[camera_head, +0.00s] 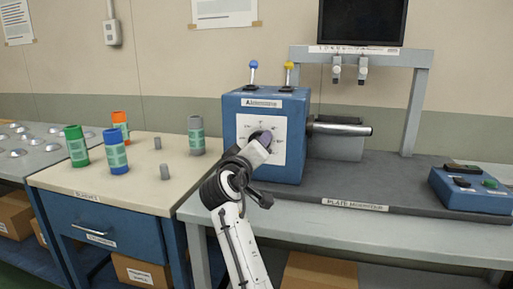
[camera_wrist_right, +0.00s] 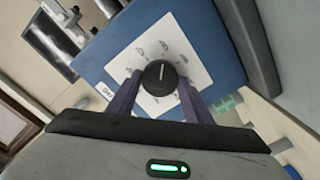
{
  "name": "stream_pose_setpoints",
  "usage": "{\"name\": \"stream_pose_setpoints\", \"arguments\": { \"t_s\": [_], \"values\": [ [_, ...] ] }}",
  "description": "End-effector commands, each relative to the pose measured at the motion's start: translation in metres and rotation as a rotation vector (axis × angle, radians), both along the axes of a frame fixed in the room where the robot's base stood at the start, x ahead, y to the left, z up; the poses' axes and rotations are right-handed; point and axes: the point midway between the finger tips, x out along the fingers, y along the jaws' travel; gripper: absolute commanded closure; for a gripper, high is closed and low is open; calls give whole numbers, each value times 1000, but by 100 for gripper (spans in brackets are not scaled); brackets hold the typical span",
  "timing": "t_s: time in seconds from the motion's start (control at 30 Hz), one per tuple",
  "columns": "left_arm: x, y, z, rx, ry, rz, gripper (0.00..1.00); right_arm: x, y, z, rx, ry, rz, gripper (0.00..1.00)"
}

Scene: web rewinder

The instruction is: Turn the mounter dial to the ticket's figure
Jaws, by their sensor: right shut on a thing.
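The mounter dial (camera_wrist_right: 158,74) is a round black knob on a white, marked plate (camera_wrist_right: 190,52) on the front of a blue box. In the head view the plate (camera_head: 246,124) shows, but my gripper covers most of the knob. My right gripper (camera_head: 262,139) reaches the dial from the front. In the wrist view its two dark fingers (camera_wrist_right: 159,88) stand on either side of the knob, shut on it. The figures around the dial are too small and blurred to read. No readable ticket figure shows. My left gripper is not in view.
The blue box (camera_head: 232,102) has a blue and a yellow lever on top and a metal cylinder (camera_head: 340,129) at its right. A blue button box (camera_head: 475,188) sits right. Coloured canisters, such as the grey one (camera_head: 196,136), stand on the left bench (camera_head: 140,190).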

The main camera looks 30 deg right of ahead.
Motion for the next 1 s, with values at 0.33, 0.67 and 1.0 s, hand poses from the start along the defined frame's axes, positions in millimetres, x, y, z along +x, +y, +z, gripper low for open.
{"name": "stream_pose_setpoints", "arguments": {
  "t_s": [0.33,0.67,1.0],
  "values": [
    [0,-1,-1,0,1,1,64,0,1,-1,2,3,1,35],
    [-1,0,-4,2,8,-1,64,-1,2,-1,0,2,1,35],
    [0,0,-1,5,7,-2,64,-38,46,-1,3,2,4,35]
  ]
}}
